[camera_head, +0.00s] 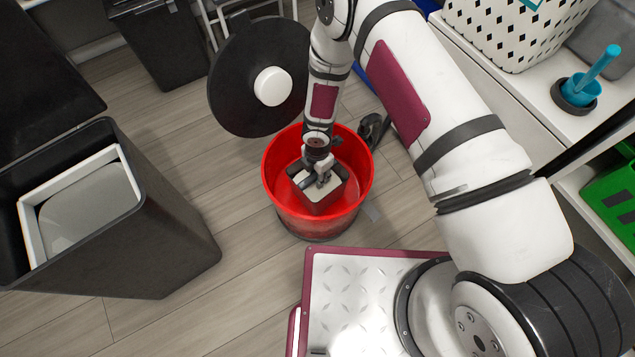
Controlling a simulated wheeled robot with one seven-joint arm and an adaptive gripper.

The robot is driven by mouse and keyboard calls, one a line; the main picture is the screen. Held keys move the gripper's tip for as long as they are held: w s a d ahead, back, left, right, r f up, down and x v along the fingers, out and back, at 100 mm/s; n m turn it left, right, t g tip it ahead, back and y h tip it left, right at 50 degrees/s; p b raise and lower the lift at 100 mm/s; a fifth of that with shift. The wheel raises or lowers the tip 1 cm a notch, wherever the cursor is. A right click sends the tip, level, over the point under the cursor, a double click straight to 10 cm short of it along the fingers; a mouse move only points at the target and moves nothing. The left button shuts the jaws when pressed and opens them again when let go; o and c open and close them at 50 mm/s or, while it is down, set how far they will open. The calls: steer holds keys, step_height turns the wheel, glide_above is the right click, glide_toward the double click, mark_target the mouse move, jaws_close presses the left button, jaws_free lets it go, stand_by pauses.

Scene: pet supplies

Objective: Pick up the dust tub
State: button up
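A red round bin (274,198) stands open on the floor at the middle of the view. Inside it is a small dark square tub (322,207) with a pale surface within its rim; it may be the dust tub, though I cannot tell for sure. My gripper (318,182) points down into the red bin, over the tub. Its fingertips overlap the tub's pale surface, and I cannot tell whether they touch it. The fingers are small and partly hidden, so whether they are open or shut is unclear.
A black lid (235,80) with a white knob stands behind the red bin. A tall black bin (150,225) with a white inner frame is open at left. Bare wooden floor lies between the bins.

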jaws_close()
step_height(320, 180, up, 10)
steer(key=p, duration=0.3)
steer(key=shift+p, duration=0.4)
steer(key=shift+r, duration=0.1)
